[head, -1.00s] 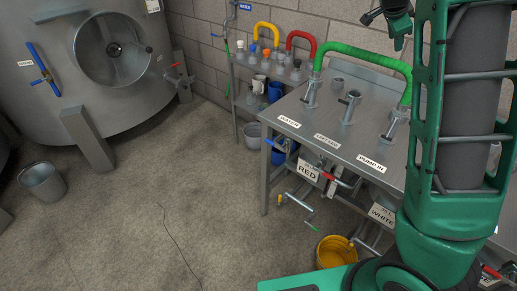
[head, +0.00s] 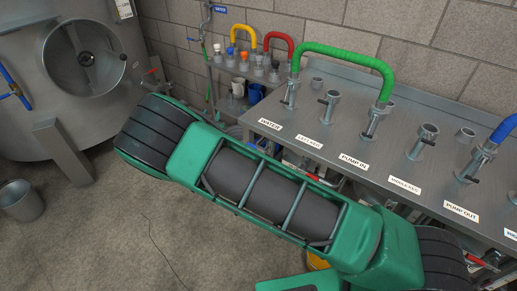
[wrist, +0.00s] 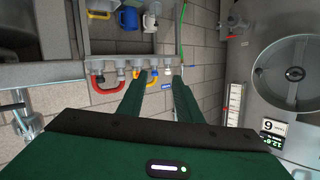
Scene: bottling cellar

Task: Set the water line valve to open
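The water line is a thin grey pipe (head: 205,50) on the back wall, beside a small blue WATER sign (head: 220,9) at the top of the head view. In the wrist view, which looks upside down, the blue sign (wrist: 167,86) shows between the fingers. My gripper (wrist: 160,78) is open and empty, its two green fingers apart and pointing towards the wall and shelf. The gripper is hidden in the head view. It appears clear of the pipe.
A shelf (head: 245,72) with coloured hoses and fittings stands right of the pipe. A steel table (head: 310,145) with labelled ports and a green hose (head: 345,55) fills the right. A steel tank (head: 60,50) stands at left, a bucket (head: 20,201) below it. The floor between is clear.

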